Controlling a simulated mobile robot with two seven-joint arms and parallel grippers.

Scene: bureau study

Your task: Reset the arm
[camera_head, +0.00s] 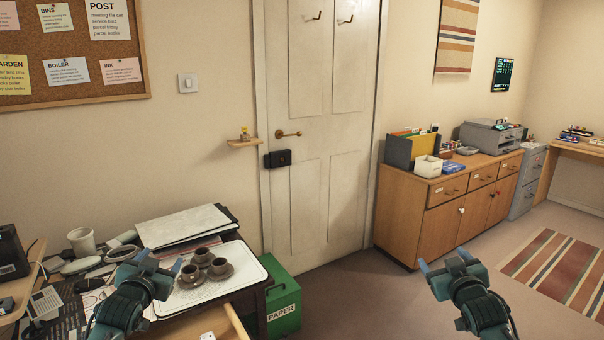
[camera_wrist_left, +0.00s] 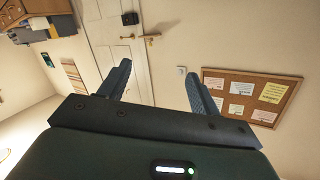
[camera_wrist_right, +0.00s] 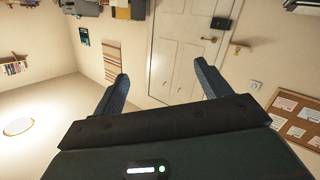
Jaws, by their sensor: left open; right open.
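My left gripper (camera_head: 158,262) is open and empty, raised in front of the desk at the lower left of the head view. Its two fingers stand apart in the left wrist view (camera_wrist_left: 156,88), with only the door and wall beyond them. My right gripper (camera_head: 445,262) is open and empty over the floor to the right of the door. Its fingers stand apart in the right wrist view (camera_wrist_right: 162,88), with nothing between them.
A desk holds a white tray (camera_head: 252,273) with several brown cups (camera_head: 203,257). A green paper bin (camera_head: 284,300) stands beside it. A closed door (camera_head: 345,120) is ahead. A wooden cabinet (camera_head: 400,210) stands at right. The floor (camera_head: 375,300) between is clear.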

